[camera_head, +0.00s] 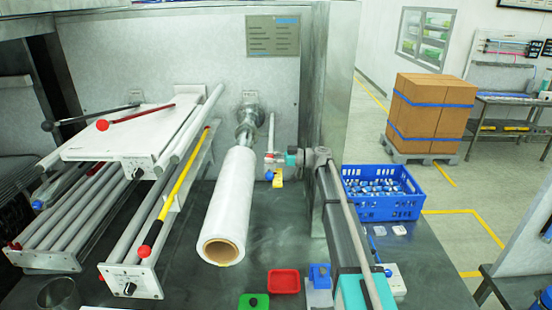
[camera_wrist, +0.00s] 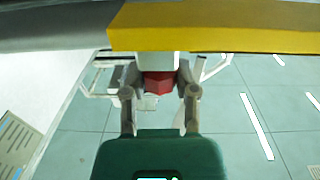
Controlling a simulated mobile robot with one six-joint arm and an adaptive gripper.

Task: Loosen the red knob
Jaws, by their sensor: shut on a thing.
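The red knob (camera_wrist: 158,85) shows in the wrist view between my two fingers, under a white block and a yellow bar (camera_wrist: 215,27). My gripper (camera_wrist: 159,100) is shut on the knob, one finger on each side. In the head view my gripper (camera_head: 279,158) is small, near the back panel, just right of the white film roll (camera_head: 228,205). The exact contact between fingers and knob is too small to tell in the head view.
Left of the roll are a white machine with rollers (camera_head: 128,145) and red-ended levers. A blue crate (camera_head: 382,208) stands right of my arm. On the bench front are a red tray (camera_head: 284,281), a green tray (camera_head: 253,302) and a blue block (camera_head: 320,275).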

